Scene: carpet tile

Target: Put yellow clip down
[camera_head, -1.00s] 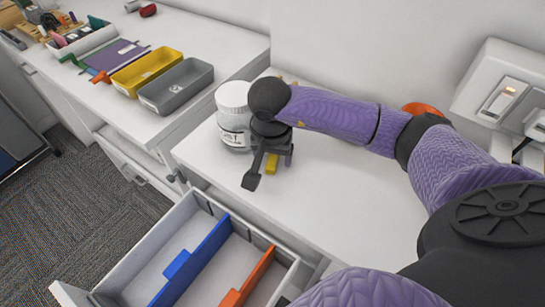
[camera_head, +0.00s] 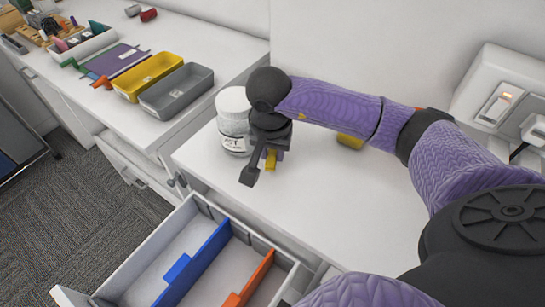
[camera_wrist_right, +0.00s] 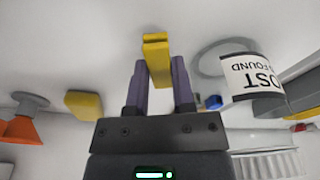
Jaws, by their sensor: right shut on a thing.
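The yellow clip (camera_head: 270,161) is held between the fingers of my right gripper (camera_head: 266,158), over the white top in front of the white jar. In the right wrist view the clip (camera_wrist_right: 157,60) shows between the two purple fingers of the right gripper (camera_wrist_right: 158,68), its far end sticking out past them. I cannot tell whether the clip touches the surface. My left gripper is not in view.
The white jar (camera_head: 233,125), labelled "Lost & Found", stands close beside the right gripper. Another yellow piece (camera_head: 350,141) lies behind my arm. An open drawer (camera_head: 140,262) with blue and orange dividers is below.

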